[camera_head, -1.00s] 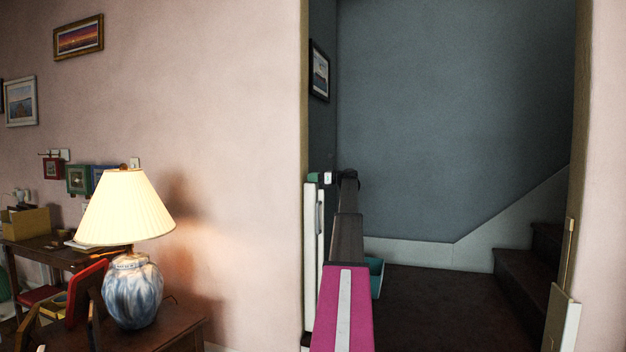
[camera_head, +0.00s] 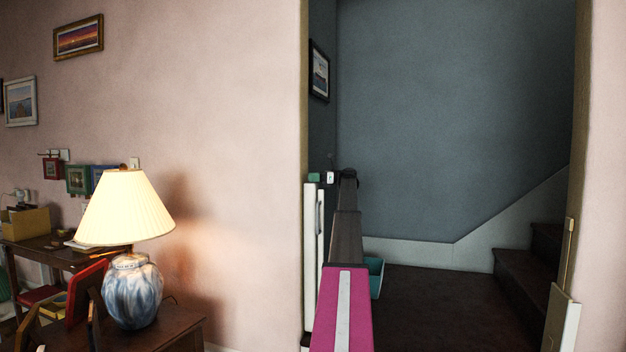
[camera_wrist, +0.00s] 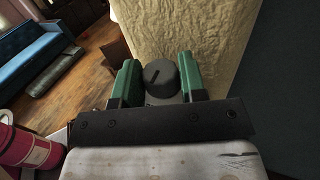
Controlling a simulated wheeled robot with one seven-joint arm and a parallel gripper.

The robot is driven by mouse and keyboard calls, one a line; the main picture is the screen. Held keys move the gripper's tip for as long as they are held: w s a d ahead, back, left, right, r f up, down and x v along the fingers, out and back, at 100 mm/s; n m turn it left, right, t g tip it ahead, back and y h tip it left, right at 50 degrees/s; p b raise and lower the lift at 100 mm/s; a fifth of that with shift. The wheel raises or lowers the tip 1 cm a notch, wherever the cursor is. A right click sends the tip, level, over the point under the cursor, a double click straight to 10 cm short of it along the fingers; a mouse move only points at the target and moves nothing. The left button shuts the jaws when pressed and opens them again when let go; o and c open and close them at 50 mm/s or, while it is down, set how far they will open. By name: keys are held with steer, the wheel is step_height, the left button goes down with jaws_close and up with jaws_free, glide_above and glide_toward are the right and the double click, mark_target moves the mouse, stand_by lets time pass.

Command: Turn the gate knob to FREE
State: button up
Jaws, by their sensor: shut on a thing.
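The gate knob (camera_wrist: 160,77) is a round dark grey knob with a black line slanting across its top. In the wrist view it sits between the two green fingers of my gripper (camera_wrist: 161,80), which is shut on it. No FREE marking is legible, so I cannot tell which setting the line indicates. In the head view my gripper (camera_head: 321,177) is small, at the top of the white gate post (camera_head: 310,240) on the doorway's left side. The knob cannot be made out there.
A lit lamp (camera_head: 130,280) stands on a dark table at the left. Beyond the doorway are a teal bin (camera_head: 375,277), dark floor and stairs (camera_head: 525,275) at right. A white post (camera_head: 562,320) stands at the right jamb. The wrist view shows a blue sofa (camera_wrist: 35,52).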

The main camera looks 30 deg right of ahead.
steer(key=o, duration=0.9)
steer(key=v, duration=1)
steer(key=shift+s+d, duration=0.25)
steer(key=shift+d, duration=0.1)
